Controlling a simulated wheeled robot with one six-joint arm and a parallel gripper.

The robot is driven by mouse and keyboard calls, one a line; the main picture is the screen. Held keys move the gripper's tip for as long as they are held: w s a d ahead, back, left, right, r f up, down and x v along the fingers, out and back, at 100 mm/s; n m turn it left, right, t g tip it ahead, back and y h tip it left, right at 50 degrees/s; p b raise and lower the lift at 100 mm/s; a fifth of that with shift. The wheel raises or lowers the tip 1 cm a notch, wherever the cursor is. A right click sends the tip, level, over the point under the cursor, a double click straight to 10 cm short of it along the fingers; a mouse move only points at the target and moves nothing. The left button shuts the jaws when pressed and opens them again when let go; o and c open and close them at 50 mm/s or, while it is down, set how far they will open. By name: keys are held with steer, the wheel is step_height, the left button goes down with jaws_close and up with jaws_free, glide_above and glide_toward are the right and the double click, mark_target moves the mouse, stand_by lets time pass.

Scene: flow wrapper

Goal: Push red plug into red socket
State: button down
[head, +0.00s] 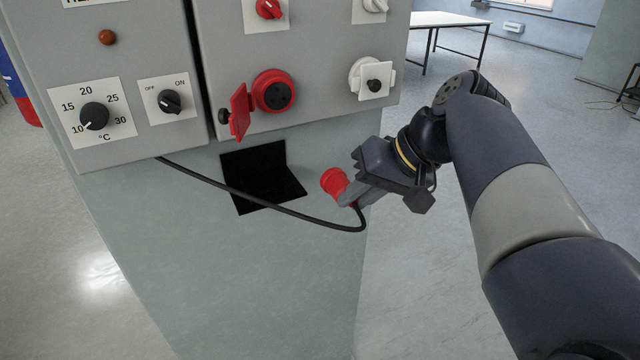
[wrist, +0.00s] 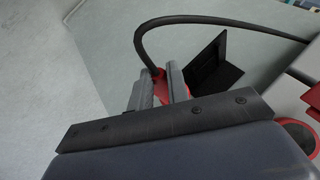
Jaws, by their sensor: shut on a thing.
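The red plug (head: 335,181) is held in my gripper (head: 352,192), in front of the lower cabinet face and below the panel. Its black cable curves down and runs left to the panel's lower edge. In the wrist view a little of the red plug (wrist: 161,86) shows between the fingers of my gripper (wrist: 158,84). The red socket (head: 273,91) is on the panel, up and left of the plug and apart from it. Its red cover (head: 240,111) hangs open to the left. The socket also shows at the right edge of the wrist view (wrist: 297,137).
A white socket (head: 372,79) sits to the right of the red one. A red switch (head: 268,9) is above. Knobs are on the left panel. Open floor lies to the right.

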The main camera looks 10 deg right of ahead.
steer(key=shift+s+d, duration=0.45)
steer(key=shift+d, duration=0.2)
steer(key=shift+s+d, duration=0.4)
steer(key=shift+d, duration=0.2)
steer(key=shift+w+f, duration=0.1)
steer(key=w+f, duration=1.1)
steer(key=f, duration=0.3)
steer(key=w+f, duration=0.1)
steer(key=f, duration=0.8)
steer(key=w+a+f+n, duration=0.1)
steer(key=w+f, duration=0.1)
steer(key=f, duration=0.7)
steer(key=shift+w+a+g, duration=0.25)
steer(key=shift+g, duration=0.05)
